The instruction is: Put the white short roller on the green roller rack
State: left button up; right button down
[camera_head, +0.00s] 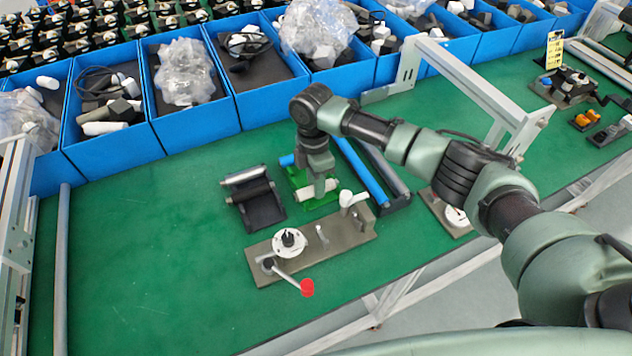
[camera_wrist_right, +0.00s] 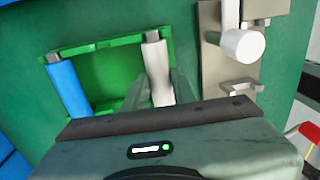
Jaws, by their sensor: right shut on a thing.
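The white short roller (camera_wrist_right: 155,62) is between the fingers of my right gripper (camera_wrist_right: 158,88) in the right wrist view. It lies at the right end of the green roller rack (camera_wrist_right: 112,58), with its far grey tip at the rack's edge. The fingers and palm hide its near end, so I cannot tell whether it is fully seated. A short blue roller (camera_wrist_right: 68,88) lies at the rack's left end. In the head view, my right gripper (camera_head: 318,188) points down over the green rack (camera_head: 322,203), shut on the white roller (camera_head: 333,184). My left gripper is not in view.
A black rack with a silver roller (camera_head: 245,176) stands left of the green rack. A long blue roller (camera_head: 362,170) and its rack lie to the right. A crank fixture (camera_head: 345,238) with a red knob sits in front. Blue bins (camera_head: 190,118) line the back.

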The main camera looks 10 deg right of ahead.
jog(key=c, duration=1.1)
grip_release()
jog(key=shift+o, duration=0.2)
jog(key=r, duration=0.2)
jog(key=r+b, duration=0.1)
jog(key=r, duration=0.4)
jog(key=shift+w+r+b, duration=0.3)
jog(key=shift+r, duration=0.05)
